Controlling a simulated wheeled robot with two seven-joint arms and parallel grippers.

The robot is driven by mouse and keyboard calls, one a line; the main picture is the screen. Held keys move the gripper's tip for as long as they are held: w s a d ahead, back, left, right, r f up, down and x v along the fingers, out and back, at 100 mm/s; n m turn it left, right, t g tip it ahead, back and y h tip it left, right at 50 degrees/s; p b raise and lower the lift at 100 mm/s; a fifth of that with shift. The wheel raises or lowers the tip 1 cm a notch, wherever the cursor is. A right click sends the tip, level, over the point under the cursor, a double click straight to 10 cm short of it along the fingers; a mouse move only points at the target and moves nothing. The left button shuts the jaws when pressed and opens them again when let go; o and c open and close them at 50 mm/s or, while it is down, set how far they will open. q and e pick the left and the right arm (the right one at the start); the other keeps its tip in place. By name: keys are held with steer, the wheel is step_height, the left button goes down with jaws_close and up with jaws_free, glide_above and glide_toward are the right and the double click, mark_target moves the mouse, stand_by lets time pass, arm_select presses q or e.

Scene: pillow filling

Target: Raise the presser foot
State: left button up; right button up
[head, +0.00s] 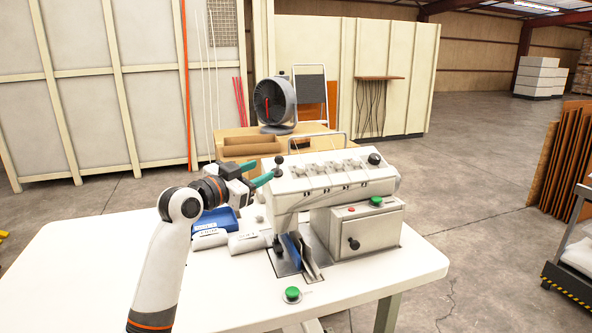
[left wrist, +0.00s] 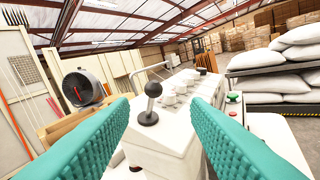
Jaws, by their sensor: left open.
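The white sewing machine (head: 330,175) stands on the white table (head: 95,250). A lever with a dark ball knob (head: 279,160) rises at the left end of its top; the lever's knob (left wrist: 153,89) also shows in the left wrist view, with its rod and round base below. My left gripper (head: 262,172) is open with teal fingers, close to the lever. In the left wrist view the knob lies between and beyond the two fingers (left wrist: 150,130), and no contact shows. The presser foot itself cannot be clearly made out. My right gripper is out of view.
A green button (head: 292,293) is at the table's front. A control box with a knob (head: 354,243) and red and green buttons is on the machine's right. A fan (head: 273,102) stands behind. The table's left side is clear.

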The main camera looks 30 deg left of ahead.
mark_target(279, 160)
arm_select(q)
steer(key=w+p, duration=0.2)
steer(key=w, duration=0.9)
steer(key=shift+p, duration=0.4)
steer(key=shift+w+d, duration=0.15)
steer(key=shift+w, duration=0.1)
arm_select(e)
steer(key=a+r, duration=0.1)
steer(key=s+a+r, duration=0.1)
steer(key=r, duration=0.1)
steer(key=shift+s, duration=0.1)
arm_select(q)
steer(key=shift+c, duration=0.3)
jaws_close()
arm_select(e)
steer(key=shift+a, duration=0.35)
